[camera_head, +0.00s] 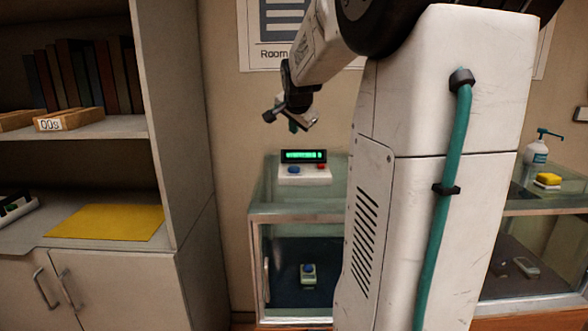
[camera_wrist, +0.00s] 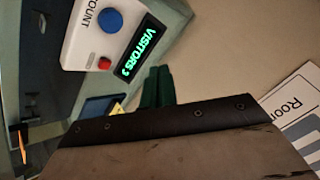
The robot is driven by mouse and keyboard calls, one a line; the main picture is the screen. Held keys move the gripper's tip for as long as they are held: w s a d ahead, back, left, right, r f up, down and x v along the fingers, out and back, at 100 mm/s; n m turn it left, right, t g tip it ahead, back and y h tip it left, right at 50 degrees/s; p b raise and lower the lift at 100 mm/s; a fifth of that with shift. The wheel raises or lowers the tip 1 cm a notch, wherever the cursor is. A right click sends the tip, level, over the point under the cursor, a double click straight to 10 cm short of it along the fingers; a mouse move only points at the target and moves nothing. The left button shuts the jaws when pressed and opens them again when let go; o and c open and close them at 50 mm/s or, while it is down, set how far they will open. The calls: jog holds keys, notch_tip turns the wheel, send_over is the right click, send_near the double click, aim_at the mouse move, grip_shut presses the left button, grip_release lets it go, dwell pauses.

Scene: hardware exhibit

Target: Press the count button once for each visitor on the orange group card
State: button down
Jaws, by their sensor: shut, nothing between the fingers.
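The white counter box (camera_head: 304,175) stands on the glass case. It has a blue button (camera_head: 293,170), a red button (camera_head: 321,167) and a lit green display (camera_head: 303,156). In the wrist view the large blue button (camera_wrist: 110,20) sits by the word COUNT, the small red button (camera_wrist: 104,64) is near the edge, and the display (camera_wrist: 128,47) appears to read VISITORS 3. My gripper (camera_head: 293,126) is above the box, apart from it. Its green fingers (camera_wrist: 157,86) are shut and empty. I cannot make out an orange group card in either view.
The glass case (camera_head: 262,207) holds a small device with a blue top (camera_head: 308,273). A cabinet (camera_head: 190,190) at left bears books and a yellow sheet (camera_head: 108,222). At right, a pump bottle (camera_head: 537,152) and yellow sponge (camera_head: 548,179) stand on another case. A poster (camera_head: 265,40) hangs behind.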

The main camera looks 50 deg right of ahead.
aim_at(294, 169)
jog(key=shift+f, duration=4.4)
jog(key=shift+f, duration=0.45)
jog(key=shift+f, duration=0.45)
jog(key=shift+r, duration=0.9)
